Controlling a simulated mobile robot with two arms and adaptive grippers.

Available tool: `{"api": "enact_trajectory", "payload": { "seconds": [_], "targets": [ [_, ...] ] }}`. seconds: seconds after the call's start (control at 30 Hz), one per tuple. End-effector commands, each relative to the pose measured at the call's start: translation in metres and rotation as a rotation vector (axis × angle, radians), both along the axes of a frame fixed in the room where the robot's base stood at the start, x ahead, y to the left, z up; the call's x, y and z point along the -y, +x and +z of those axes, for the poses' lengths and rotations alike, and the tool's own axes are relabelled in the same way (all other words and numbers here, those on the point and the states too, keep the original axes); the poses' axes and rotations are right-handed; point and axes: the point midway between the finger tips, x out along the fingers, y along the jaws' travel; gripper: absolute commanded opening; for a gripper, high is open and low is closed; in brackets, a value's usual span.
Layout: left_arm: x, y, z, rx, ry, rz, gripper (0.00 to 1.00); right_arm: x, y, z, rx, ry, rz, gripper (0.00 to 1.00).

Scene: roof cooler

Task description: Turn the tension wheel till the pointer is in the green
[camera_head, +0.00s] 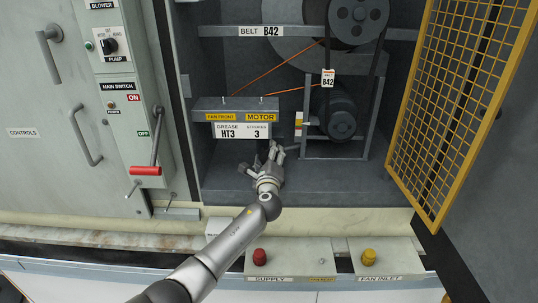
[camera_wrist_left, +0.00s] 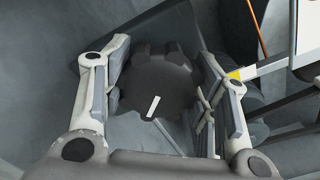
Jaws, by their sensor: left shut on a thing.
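The tension wheel (camera_wrist_left: 158,90) is a dark, knobbed wheel with a white mark on its face, seen in the left wrist view. My left gripper (camera_wrist_left: 166,72) has one finger on each side of it and is shut on its rim. In the head view my left gripper (camera_head: 270,156) is low inside the cabinet; its fingers mostly hide the wheel there. A small upright coloured scale (camera_head: 298,123), with yellow and red showing, stands just right and above the gripper. The pointer's place on it is too small to tell. My right gripper is not in view.
A grey box with grease labels (camera_head: 236,117) is above left of the gripper. The belt pulleys (camera_head: 341,115) are to the right. A yellow mesh door (camera_head: 465,90) stands open at right. A red-handled lever (camera_head: 146,170) sticks out at left.

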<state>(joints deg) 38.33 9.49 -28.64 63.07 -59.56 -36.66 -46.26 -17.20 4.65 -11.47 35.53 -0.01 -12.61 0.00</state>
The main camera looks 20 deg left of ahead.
Motion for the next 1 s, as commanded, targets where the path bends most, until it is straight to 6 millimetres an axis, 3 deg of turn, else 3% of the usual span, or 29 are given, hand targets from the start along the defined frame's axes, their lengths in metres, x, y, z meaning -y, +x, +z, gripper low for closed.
{"api": "enact_trajectory", "payload": {
  "seconds": [0.53, 0.57, 0.7, 1.0],
  "targets": [
    [0.0008, -0.0004, -0.0021, -0.009, 0.023, -0.002, 0.3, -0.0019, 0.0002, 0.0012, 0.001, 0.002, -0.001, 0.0],
    [0.0007, -0.0004, -0.0021, -0.009, 0.023, -0.002, 0.57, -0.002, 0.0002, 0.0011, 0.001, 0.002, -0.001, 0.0],
    [0.0006, -0.0003, -0.0016, -0.009, 0.023, -0.001, 0.75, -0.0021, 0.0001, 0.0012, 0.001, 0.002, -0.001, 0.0],
    [0.0004, -0.0002, -0.0006, -0.007, 0.023, -0.001, 0.76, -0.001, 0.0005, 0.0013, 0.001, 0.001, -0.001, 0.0]
  ]
}}
